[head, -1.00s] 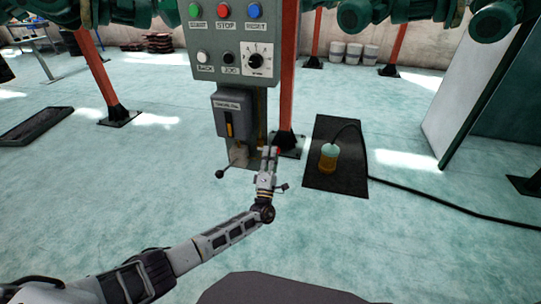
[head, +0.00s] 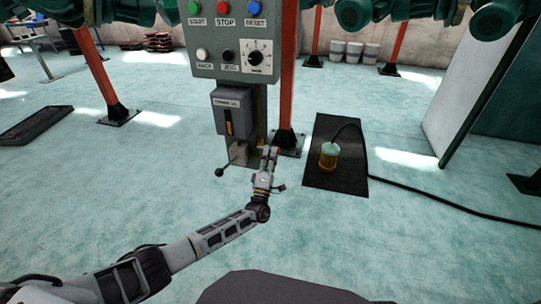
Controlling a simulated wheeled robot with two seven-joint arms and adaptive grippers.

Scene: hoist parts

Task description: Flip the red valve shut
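My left gripper (head: 269,152) is at the middle of the head view, fingers pointing away from me, just in front of the foot of the control post. A small red spot (head: 278,149) shows right at its fingertips; it may be part of the red valve, but most of it is hidden or too small to make out. I cannot tell whether the fingers touch it or are closed on it. My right gripper is not in view.
A grey control panel (head: 229,40) with buttons stands on the post above a grey switch box (head: 233,113). A lever with a black ball (head: 219,172) sticks out to the left. A yellow pendant (head: 328,158) with a cable stands on a dark mat (head: 336,183). Open floor surrounds them.

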